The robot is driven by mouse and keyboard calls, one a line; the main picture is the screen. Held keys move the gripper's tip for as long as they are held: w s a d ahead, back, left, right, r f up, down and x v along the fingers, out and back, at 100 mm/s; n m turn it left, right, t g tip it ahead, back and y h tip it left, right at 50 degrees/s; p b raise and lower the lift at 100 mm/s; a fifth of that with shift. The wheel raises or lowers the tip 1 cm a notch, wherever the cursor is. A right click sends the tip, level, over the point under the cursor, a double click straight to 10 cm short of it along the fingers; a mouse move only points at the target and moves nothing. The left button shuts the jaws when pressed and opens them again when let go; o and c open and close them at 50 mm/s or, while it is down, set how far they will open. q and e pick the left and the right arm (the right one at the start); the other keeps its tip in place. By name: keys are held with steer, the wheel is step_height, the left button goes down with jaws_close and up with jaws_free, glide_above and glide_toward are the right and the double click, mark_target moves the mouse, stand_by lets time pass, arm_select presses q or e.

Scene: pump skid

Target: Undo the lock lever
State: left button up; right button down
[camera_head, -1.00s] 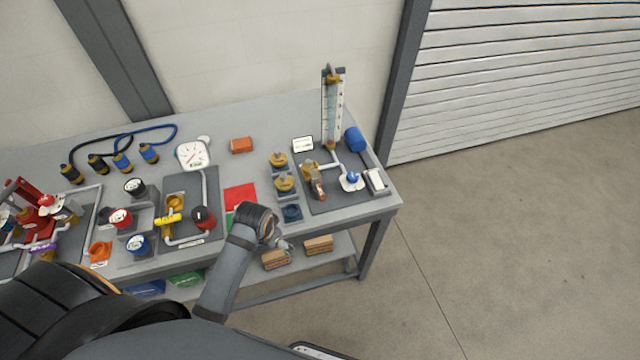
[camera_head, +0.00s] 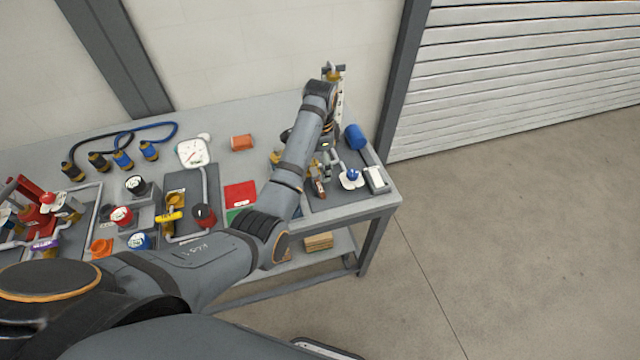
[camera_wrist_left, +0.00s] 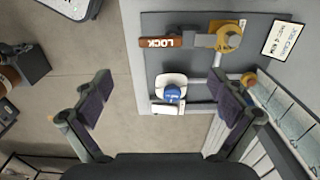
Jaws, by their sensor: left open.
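The lock lever (camera_wrist_left: 160,42) is a copper-brown bar marked LOCK, lying across the grey plate near the top of the left wrist view. Its right end meets a grey fitting beside a brass ring-shaped part (camera_wrist_left: 229,40). In the head view the lever (camera_head: 319,187) shows partly, just below my left gripper (camera_head: 328,165). My left gripper is open and empty above the plate, its two fingers wide apart in the left wrist view (camera_wrist_left: 162,80). The lever lies beyond the fingertips in that view, apart from them. My right gripper does not show.
A blue knob on a white base (camera_wrist_left: 172,94) lies between the fingers in the wrist view. A tall level gauge (camera_head: 341,100) and a blue cylinder (camera_head: 355,137) stand close behind the gripper. A label card (camera_wrist_left: 283,39) lies nearby. Open floor is at the right.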

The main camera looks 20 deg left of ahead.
mark_target(320, 188)
arm_select(q)
step_height(320, 188, down, 10)
steer(key=shift+f+p, duration=0.2)
steer(key=shift+p, duration=0.7)
steer(key=c, duration=1.1)
steer(key=shift+c, duration=0.2)
